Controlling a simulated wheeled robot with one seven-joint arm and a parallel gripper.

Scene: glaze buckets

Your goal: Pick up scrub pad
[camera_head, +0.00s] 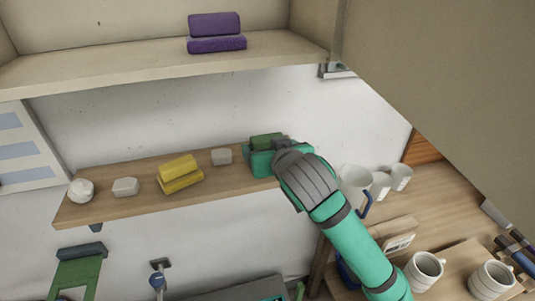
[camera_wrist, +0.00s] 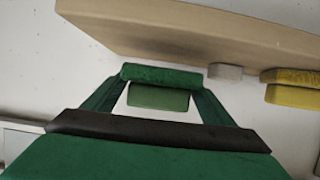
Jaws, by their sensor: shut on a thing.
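The scrub pad (camera_head: 267,141) is a green block at the right end of the wooden wall shelf. Only its upper part shows in the head view, above the teal fingers of my gripper (camera_head: 264,158). In the wrist view the pad (camera_wrist: 160,75) shows a dark green strip and a lighter green part, set between my gripper's two fingers (camera_wrist: 158,88). The fingers are shut on it from both sides. I cannot tell whether it still touches the shelf.
On the lower shelf (camera_head: 100,207) stand a yellow two-part block (camera_head: 180,174), a small grey block (camera_head: 222,156), a white block (camera_head: 126,187) and a white round thing (camera_head: 81,190). Purple blocks (camera_head: 215,32) sit on the upper shelf (camera_head: 120,67). Several mugs (camera_head: 424,271) stand at right.

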